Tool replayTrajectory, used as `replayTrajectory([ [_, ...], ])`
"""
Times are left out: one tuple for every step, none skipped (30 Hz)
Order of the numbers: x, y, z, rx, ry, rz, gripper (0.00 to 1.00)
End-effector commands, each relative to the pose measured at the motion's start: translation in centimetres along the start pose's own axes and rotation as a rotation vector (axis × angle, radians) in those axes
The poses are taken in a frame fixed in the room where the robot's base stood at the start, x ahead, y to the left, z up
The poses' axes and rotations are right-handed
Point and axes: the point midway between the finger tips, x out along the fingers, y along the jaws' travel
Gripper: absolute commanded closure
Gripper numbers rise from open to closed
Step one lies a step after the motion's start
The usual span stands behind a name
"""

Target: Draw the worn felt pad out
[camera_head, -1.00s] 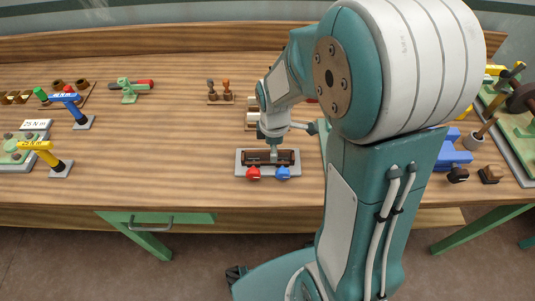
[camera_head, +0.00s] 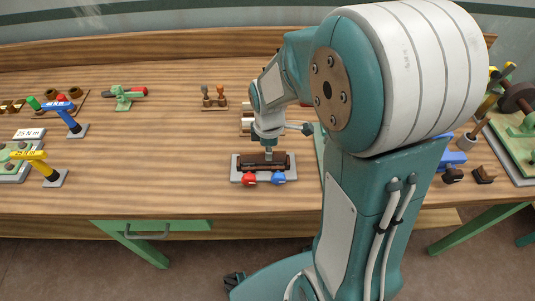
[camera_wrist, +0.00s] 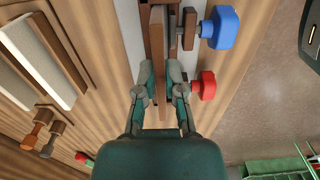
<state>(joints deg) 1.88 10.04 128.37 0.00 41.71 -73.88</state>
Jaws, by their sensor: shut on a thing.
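The worn felt pad appears as a thin brown strip (camera_wrist: 158,50) between my fingers in the wrist view. My gripper (camera_wrist: 162,85) is shut on it, one finger on each side. In the head view my gripper (camera_head: 268,153) points straight down at the dark brown holder (camera_head: 280,164) on a grey plate (camera_head: 236,174). A red knob (camera_head: 249,178) and a blue knob (camera_head: 278,177) sit at its front. They also show in the wrist view, red (camera_wrist: 203,85) and blue (camera_wrist: 222,27). I cannot tell how far the strip stands clear of the holder.
Pale pads in a brown rack (camera_wrist: 38,55) lie beside the plate in the wrist view. Two stamp-like handles (camera_head: 214,97) stand behind. Blue (camera_head: 62,108) and yellow (camera_head: 35,158) drivers are at the left.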

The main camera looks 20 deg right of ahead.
Motion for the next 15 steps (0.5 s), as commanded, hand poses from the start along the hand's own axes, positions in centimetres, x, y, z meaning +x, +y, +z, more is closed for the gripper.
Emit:
replayTrajectory([
  [-0.9, 0.1, 0.0, 0.0, 0.002, 0.008, 1.0],
  [-1.4, 0.1, 0.0, 0.0, 0.002, 0.008, 1.0],
  [-2.0, 0.0, 0.0, 0.0, 0.002, 0.008, 1.0],
  [-2.3, -0.3, 0.1, 0.0, 0.002, 0.007, 1.0],
  [-2.7, -0.7, 0.2, 0.0, 0.002, 0.007, 1.0],
  [-3.2, -1.1, 0.4, 0.0, 0.002, 0.007, 1.0],
  [-3.6, -1.4, 0.5, 0.0, 0.002, 0.008, 1.0],
  [-4.0, -1.8, 0.6, 0.0, 0.002, 0.007, 1.0],
  [-4.7, -2.2, 0.8, 0.0, 0.002, 0.009, 1.0],
  [-5.2, -2.6, 0.9, 0.0, 0.002, 0.009, 1.0],
  [-5.7, -3.1, 1.0, 0.0, 0.002, 0.009, 1.0],
  [-6.4, -3.6, 1.2, 0.0, 0.002, 0.009, 1.0],
  [-6.9, -4.1, 1.4, 0.0, 0.003, 0.009, 1.0],
  [-7.5, -4.5, 1.5, 0.0, 0.002, 0.009, 1.0],
  [-8.1, -5.2, 1.7, 0.0, 0.002, 0.009, 1.0],
])
